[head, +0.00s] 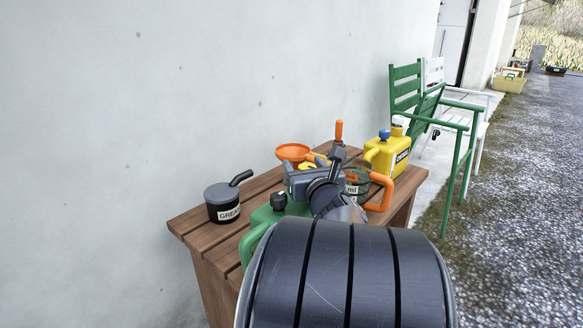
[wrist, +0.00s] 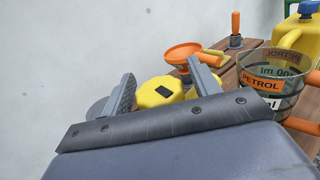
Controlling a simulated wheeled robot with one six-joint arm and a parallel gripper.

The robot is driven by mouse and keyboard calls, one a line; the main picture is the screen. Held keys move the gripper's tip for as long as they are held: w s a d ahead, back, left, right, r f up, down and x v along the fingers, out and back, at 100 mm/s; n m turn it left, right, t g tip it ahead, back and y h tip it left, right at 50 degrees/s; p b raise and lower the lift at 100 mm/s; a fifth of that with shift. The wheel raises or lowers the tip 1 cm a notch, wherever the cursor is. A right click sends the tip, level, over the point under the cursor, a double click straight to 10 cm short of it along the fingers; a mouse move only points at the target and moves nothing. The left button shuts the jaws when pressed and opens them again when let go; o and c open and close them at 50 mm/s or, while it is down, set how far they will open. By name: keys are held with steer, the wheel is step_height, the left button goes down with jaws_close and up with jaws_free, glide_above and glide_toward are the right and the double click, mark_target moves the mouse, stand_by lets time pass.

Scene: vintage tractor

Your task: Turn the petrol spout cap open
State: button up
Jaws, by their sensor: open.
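A yellow faceted cap (wrist: 158,92) with a small dark rectangle on it shows between my fingers in the wrist view. It looks like the petrol spout cap, but I cannot read a label on it. In the head view my arm and gripper mostly hide it; a bit of yellow (head: 318,161) shows behind them. My gripper (wrist: 163,72) is open, one finger left and one right of the cap. I see no clear contact. In the head view my gripper (head: 312,176) is over the middle of the bench. A green can (head: 256,222) with a black cap stands in front, partly hidden.
The wooden bench (head: 190,226) stands against a white wall. It holds a grease pot (head: 223,203), an orange funnel (head: 293,152), a glass jug (wrist: 297,66) labelled petrol, an upright orange handle (head: 339,131) and a yellow can (head: 385,158).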

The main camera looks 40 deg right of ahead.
steer(key=shift+c, duration=0.2)
steer(key=c, duration=1)
steer(key=shift+o, duration=0.2)
steer(key=shift+r+n+y+p, duration=0.1)
steer(key=shift+n+y+p, duration=0.2)
steer(key=shift+y+p, duration=0.2)
steer(key=shift+r+n+t+y+p, duration=0.1)
steer(key=shift+n+t+y+p, duration=0.4)
steer(key=shift+y+p, duration=0.2)
steer(key=n+t+y+p, duration=0.1)
steer(key=n+y+p, duration=0.1)
steer(key=y+p, duration=0.1)
steer(key=shift+a+y, duration=0.15)
steer(key=shift+y, duration=0.15)
steer(key=n+y+p, duration=0.1)
steer(key=y, duration=0.1)
steer(key=n+y+p, duration=0.2)
steer(key=y, duration=0.1)
steer(key=a+n+y+p, duration=0.1)
steer(key=n+y+p, duration=0.1)
steer(key=shift+a+n+g+y+p, duration=0.1)
steer(key=shift+n+g+y+p, duration=0.5)
steer(key=shift+n+y+p, duration=0.6)
steer(key=shift+f+y, duration=0.2)
steer(key=shift+y, duration=0.3)
